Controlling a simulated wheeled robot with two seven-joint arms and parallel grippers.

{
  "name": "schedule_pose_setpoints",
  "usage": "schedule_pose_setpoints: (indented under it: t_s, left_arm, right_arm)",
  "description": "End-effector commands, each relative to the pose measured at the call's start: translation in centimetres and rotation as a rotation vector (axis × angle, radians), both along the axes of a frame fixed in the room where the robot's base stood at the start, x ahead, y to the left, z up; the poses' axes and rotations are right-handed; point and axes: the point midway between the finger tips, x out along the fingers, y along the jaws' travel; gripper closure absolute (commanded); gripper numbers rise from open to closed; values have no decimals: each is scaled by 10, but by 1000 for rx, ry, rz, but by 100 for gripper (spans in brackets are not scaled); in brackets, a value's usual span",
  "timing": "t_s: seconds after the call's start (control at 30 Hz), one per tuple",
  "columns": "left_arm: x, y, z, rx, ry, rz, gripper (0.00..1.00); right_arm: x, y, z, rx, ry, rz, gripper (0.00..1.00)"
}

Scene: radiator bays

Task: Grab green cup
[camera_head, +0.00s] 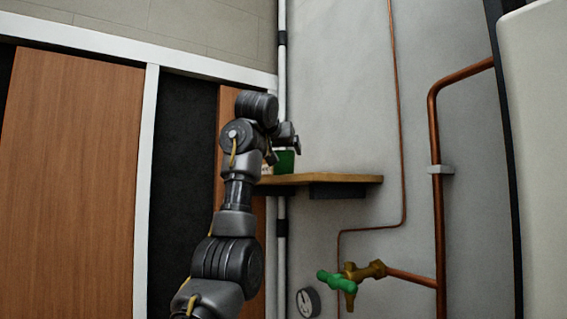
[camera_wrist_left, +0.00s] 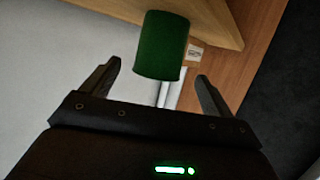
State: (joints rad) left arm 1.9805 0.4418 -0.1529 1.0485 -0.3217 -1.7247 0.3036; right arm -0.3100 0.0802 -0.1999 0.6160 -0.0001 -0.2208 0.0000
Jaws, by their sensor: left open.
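The green cup (camera_head: 285,161) stands on a small wooden wall shelf (camera_head: 340,180) in the head view, partly hidden behind my left wrist. In the left wrist view the cup (camera_wrist_left: 161,46) is ahead of my left gripper (camera_wrist_left: 158,78), roughly in line with the gap between its two fingers. The fingers are spread and nothing is between them. The cup looks a little beyond the fingertips, and I see no contact. My left gripper is mostly hidden by my own arm in the head view. My right gripper does not show.
A white label (camera_wrist_left: 195,53) is beside the cup. A white vertical pipe (camera_head: 282,80) runs behind the shelf. Below and right are a green-handled valve (camera_head: 336,281), a gauge (camera_head: 308,302) and copper pipes (camera_head: 436,220). Wooden panels (camera_head: 75,180) stand at left.

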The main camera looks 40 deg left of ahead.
Motion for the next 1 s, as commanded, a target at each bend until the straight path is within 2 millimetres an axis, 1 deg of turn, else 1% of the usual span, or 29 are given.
schedule_pose_setpoints:
  t_s: [0.17, 0.27, 0.4, 0.5, 0.63, 0.87, 1.0]
  left_arm:
    - [5, 1, -1, 1, -1, -2, 13]
    - [11, 4, -1, 0, 1, -2, 13]
    - [27, 14, -6, 0, 3, -3, 13]
    - [38, 20, -12, 0, 3, -2, 13]
    - [46, 24, -17, 0, 0, -3, 13]
    - [47, 24, -19, 1, -1, -3, 13]
    - [47, 24, -19, 1, -1, -3, 30]
  right_arm:
    - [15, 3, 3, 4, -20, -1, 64]
    - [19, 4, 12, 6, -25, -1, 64]
    - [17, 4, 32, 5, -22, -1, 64]
    - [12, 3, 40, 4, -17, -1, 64]
    - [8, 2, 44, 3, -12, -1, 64]
    - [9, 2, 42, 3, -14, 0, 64]
    - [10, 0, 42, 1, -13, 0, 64]
